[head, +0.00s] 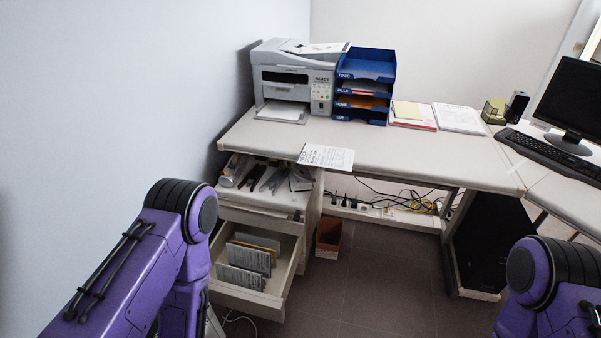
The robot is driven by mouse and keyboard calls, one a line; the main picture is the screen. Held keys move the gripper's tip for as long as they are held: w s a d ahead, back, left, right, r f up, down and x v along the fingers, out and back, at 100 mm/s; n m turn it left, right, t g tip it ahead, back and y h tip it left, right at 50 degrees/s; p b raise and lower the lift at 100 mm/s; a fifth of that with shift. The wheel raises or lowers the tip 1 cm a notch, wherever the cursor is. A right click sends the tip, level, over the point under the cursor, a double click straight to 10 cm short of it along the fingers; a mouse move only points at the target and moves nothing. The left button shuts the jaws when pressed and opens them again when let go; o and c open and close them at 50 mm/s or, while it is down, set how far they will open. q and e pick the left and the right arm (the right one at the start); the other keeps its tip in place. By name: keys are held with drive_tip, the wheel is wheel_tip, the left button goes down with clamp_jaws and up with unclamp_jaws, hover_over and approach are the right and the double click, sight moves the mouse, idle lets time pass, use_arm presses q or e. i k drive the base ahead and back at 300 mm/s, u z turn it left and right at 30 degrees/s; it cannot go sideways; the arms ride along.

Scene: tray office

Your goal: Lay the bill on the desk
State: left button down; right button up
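A white printed sheet (326,156) lies at the front edge of the desk (400,150), its near edge at or slightly past the desk's edge. Another printed sheet (318,47) lies on top of the grey printer (295,78). The print is too small to tell which sheet, if either, is the bill. A blue letter tray stack (365,65) stands beside the printer, with one tray labelled like "BILLS". Purple links of both my arms show at the lower left and lower right, but neither gripper is in view.
Two drawers below the desk's left end stand open: the upper holds tools (262,178), the lower (255,295) holds upright files. Papers (413,115), a keyboard (550,151) and a monitor (570,100) are on the desk. The desk's middle is clear. A small bin (328,238) stands beneath.

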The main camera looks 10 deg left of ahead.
sight(329, 157)
drive_tip(key=u, duration=0.2)
drive_tip(key=i, duration=1)
drive_tip(key=z, duration=0.25)
